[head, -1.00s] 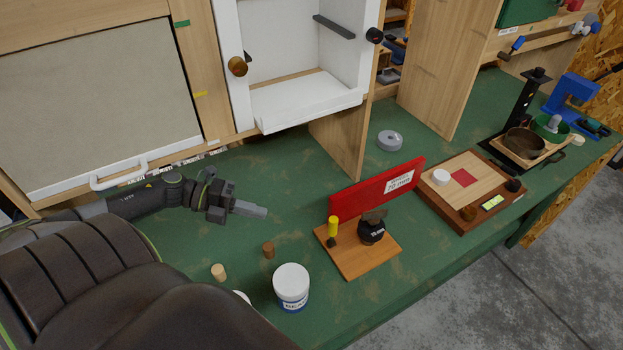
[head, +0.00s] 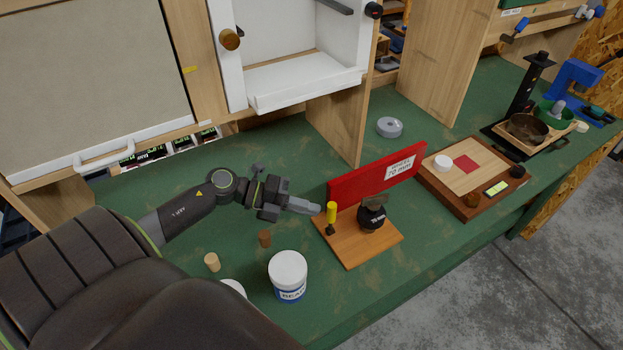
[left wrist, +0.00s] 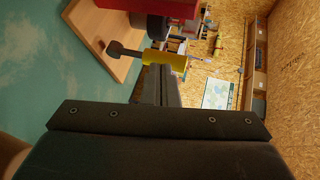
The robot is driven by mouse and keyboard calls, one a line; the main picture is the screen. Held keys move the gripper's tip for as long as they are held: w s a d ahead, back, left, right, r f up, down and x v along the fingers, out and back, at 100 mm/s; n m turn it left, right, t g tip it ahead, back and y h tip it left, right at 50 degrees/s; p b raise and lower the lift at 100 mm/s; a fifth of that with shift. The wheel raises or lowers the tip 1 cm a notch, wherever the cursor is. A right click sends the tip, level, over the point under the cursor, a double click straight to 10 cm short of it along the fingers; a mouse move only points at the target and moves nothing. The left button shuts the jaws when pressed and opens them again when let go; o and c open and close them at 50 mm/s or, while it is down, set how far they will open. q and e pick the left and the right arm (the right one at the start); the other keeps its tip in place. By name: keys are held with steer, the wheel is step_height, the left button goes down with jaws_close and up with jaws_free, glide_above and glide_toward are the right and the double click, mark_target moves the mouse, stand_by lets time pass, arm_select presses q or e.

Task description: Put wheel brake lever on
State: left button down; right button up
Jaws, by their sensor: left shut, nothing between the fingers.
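A wooden board (head: 362,247) on the green bench has a red upright plate (head: 350,183) along its back, with a white label. A black caster wheel (head: 372,218) stands on the board. The lever (head: 331,212), with a yellow sleeve and a dark lower end, stands upright at the board's left end. In the left wrist view the yellow part (left wrist: 165,60) lies just beyond the fingertips, with a dark knob to its left. My left gripper (head: 317,208) is shut and empty, its tips just left of the lever; I cannot tell whether they touch. My right gripper is out of view.
A white tub (head: 288,272), a brown peg (head: 265,239) and a pale peg (head: 212,262) stand in front of my left arm. A grey disc (head: 389,127) lies behind the red plate. A wooden scale-like box (head: 470,208) stands to the right.

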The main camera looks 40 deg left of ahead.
arm_select(q)
steer(key=shift+w+d, duration=0.3)
steer(key=shift+d, duration=0.15)
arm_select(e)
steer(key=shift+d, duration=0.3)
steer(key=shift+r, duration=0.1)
arm_select(q)
steer(key=shift+s+d, duration=0.1)
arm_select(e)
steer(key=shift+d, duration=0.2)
